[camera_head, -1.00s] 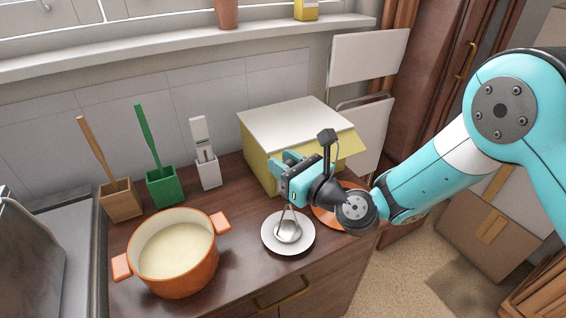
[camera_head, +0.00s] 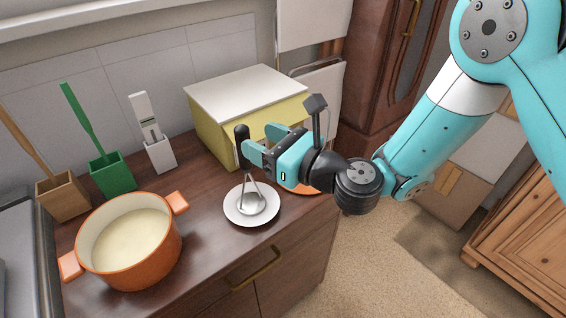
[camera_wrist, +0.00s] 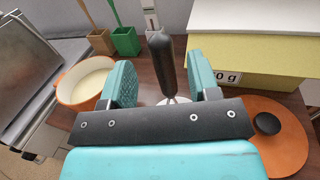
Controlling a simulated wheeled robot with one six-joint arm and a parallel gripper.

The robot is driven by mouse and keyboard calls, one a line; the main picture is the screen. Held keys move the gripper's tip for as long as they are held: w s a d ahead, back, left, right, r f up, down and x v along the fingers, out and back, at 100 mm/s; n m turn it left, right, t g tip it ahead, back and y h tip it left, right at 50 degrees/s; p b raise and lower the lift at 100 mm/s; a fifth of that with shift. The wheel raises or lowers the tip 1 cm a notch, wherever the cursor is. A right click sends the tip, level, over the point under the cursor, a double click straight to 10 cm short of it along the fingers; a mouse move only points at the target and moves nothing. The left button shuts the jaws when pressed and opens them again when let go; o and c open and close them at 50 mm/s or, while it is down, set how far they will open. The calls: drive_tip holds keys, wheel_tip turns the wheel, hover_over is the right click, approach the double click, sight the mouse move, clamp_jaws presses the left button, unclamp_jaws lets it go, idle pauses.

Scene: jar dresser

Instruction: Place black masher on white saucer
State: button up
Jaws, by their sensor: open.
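The black masher stands upright, its metal head on the white saucer (camera_head: 270,213). Its black handle (camera_head: 242,148) points up, and in the wrist view the handle (camera_wrist: 165,62) appears in the gap between the fingers. My gripper (camera_head: 259,143) is open and empty, just right of the handle in the head view. In the wrist view, clear space shows between each finger and the handle. The saucer is mostly hidden there behind my gripper.
An orange pot (camera_head: 145,255) stands left of the saucer. Behind are wooden (camera_head: 63,197), green (camera_head: 112,176) and white (camera_head: 160,155) holders with tools. A yellow box (camera_head: 215,135) stands behind my gripper. An orange lid (camera_wrist: 285,140) with a black knob lies to the right.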

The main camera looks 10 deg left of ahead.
drive_tip(key=shift+b+v, duration=2.55)
drive_tip(key=shift+v, duration=0.05)
drive_tip(key=s+d+r+n+g+h, duration=0.1)
drive_tip(key=s+d+n+g+h, duration=0.2)
drive_tip(key=n, duration=0.7)
drive_tip(key=s+d+r+n+g, duration=0.2)
drive_tip(key=s+d+n+g, duration=0.15)
drive_tip(key=s+n, duration=0.4)
drive_tip(key=s+d+f+n+h, duration=0.1)
drive_tip(key=s+d+n+h, duration=0.1)
drive_tip(key=d+n+h, duration=0.2)
drive_tip(key=s+d+n+h, duration=0.3)
drive_tip(key=d+n+h, duration=0.2)
drive_tip(key=d+n, duration=0.3)
drive_tip(key=d+g, duration=0.1)
drive_tip(key=d, duration=0.2)
drive_tip(key=shift+d+f, duration=0.35)
drive_tip(key=shift+f, duration=0.05)
